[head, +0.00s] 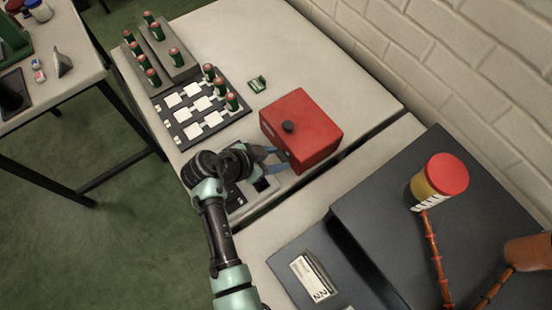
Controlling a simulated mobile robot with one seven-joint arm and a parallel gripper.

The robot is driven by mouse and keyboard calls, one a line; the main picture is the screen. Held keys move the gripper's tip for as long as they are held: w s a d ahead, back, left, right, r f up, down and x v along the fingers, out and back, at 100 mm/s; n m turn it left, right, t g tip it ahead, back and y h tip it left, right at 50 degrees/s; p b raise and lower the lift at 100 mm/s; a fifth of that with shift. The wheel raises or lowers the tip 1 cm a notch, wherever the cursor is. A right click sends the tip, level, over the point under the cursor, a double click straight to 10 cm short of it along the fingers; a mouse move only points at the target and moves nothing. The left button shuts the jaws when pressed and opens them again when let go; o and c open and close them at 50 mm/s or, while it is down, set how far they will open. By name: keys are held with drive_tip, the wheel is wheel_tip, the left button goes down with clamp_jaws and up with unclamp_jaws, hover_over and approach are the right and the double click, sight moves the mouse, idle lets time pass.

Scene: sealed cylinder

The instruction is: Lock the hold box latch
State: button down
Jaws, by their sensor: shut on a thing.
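The fingers are shut on a small part there, which looks like the latch. The fingers and the small scale hide most of the latch, so I cannot tell its position.
A dark board (238,118) with white squares and several green, red-topped cylinders lies behind my gripper. A grey rack (181,72) holds more cylinders. A small green piece (257,84) lies near the box. A dark unit with a red-topped yellow cylinder (437,182) stands at right.

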idle(0.3)
drive_tip(key=shift+c, duration=1.6)
unclamp_jaws()
drive_tip(key=b+v, duration=0.1)
drive_tip(key=v, duration=1.2)
drive_tip(key=shift+w, duration=0.15)
drive_tip(key=shift+a, duration=0.1)
